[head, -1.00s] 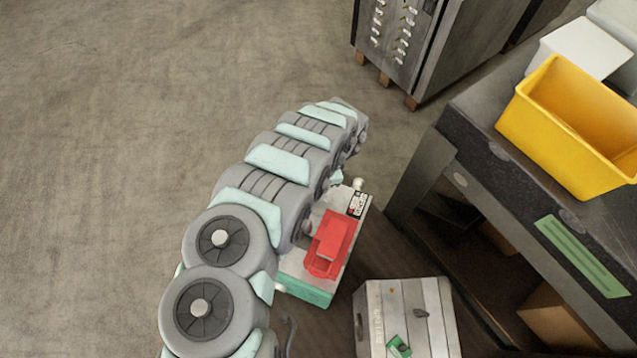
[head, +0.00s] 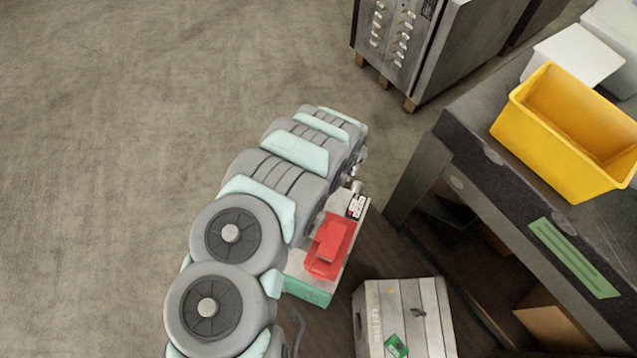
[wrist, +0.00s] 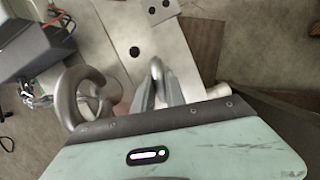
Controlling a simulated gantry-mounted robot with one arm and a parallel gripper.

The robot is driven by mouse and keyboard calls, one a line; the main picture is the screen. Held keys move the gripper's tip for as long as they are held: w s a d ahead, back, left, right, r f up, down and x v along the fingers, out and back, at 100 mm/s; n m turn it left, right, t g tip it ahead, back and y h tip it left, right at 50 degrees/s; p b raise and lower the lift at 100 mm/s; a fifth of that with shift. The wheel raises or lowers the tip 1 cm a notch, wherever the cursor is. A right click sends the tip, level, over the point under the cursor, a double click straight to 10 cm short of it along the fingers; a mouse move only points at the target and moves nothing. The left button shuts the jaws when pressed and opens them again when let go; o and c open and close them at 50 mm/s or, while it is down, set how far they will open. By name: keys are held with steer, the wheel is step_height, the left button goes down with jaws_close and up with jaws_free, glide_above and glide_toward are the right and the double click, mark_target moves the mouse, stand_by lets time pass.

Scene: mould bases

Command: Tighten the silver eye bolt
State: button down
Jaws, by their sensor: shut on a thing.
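In the wrist view my gripper (wrist: 160,92) reaches up from the mint-green housing at the bottom, its two grey fingers close together. It is shut on the silver eye bolt (wrist: 156,66), whose rounded top shows between and beyond the fingers. The bolt stands over a pale plate (wrist: 185,60) with dark round holes; its thread and seat are hidden. In the head view my arm covers the gripper and the bolt.
A large grey hook-like ring (wrist: 72,92) with a chain (wrist: 38,98) is close left of my fingers. The head view shows a red block (head: 328,247) on a pale base, a grey case (head: 402,315), a workbench with a yellow bin (head: 565,130), and a cabinet (head: 420,45). Open floor lies left.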

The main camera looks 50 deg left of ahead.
steer(key=m+p, duration=0.1)
steer(key=m, duration=0.1)
steer(key=m+t+p, duration=0.1)
steer(key=m+p, duration=0.1)
steer(key=m, duration=0.1)
steer(key=shift+s+r, duration=0.1)
steer(key=shift+r, duration=0.1)
steer(key=shift+f+m+t+p, duration=0.2)
steer(key=shift+m+t+p, duration=0.2)
steer(key=shift+m, duration=0.6)
steer(key=shift+r+m+p, duration=0.15)
steer(key=shift+m+p, duration=0.45)
steer(key=shift+m, duration=0.2)
steer(key=c, duration=1.3)
jaws_free()
steer(key=shift+b, duration=0.3)
step_height(320, 180, up, 5)
steer(key=p, duration=0.5)
